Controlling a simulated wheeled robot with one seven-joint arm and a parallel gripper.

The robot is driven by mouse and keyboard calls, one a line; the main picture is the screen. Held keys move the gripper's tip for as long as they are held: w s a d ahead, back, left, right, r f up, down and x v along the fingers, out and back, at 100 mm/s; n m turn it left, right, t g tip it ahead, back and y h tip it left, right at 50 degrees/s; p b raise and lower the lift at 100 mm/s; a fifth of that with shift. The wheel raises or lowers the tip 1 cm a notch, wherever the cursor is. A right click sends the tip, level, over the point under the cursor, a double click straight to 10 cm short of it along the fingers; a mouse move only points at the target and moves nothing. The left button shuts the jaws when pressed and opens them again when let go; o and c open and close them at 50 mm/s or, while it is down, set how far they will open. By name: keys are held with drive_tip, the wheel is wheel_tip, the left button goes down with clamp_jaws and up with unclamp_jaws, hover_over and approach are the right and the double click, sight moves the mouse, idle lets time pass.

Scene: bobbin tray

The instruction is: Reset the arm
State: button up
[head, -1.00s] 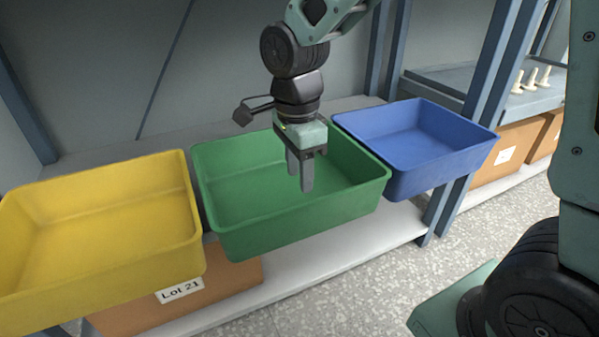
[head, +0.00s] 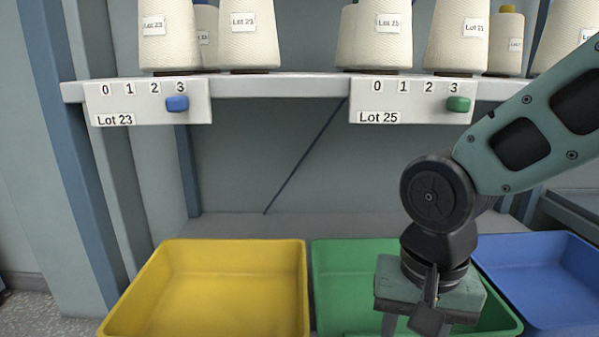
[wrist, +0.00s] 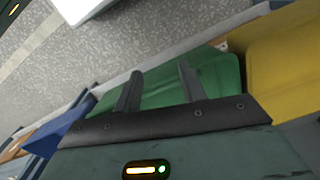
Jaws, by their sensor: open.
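My gripper (wrist: 158,88) is open and empty, its two fingers apart over the green tray in the wrist view. In the head view my gripper (head: 415,325) hangs at the lower right in front of the green tray (head: 328,262), and its fingertips are cut off by the bottom edge. My arm comes in from the right, with the upper link sloping down to the wrist.
A yellow tray (head: 303,285) stands left of the green one, and a blue tray (head: 590,262) stands to its right. Above, a shelf edge (head: 280,88) carries cream yarn cones (head: 250,35) and two number plates, Lot 23 (head: 140,110) and Lot 25 (head: 405,108), each with a slider at 3.

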drive_tip(key=s+r+n+p, duration=0.3)
drive_tip(key=s+n, duration=0.5)
drive_tip(key=n, duration=0.2)
wheel_tip(320, 180, up, 37)
drive_tip(key=p, duration=3.7)
drive_tip(key=shift+w+a+n+p, duration=0.15)
drive_tip(key=shift+a+n+p, duration=0.1)
drive_tip(key=shift+n+p, duration=0.05)
drive_tip(key=shift+r, duration=0.1)
drive_tip(key=shift+c, duration=0.5)
drive_tip(key=shift+d, duration=0.1)
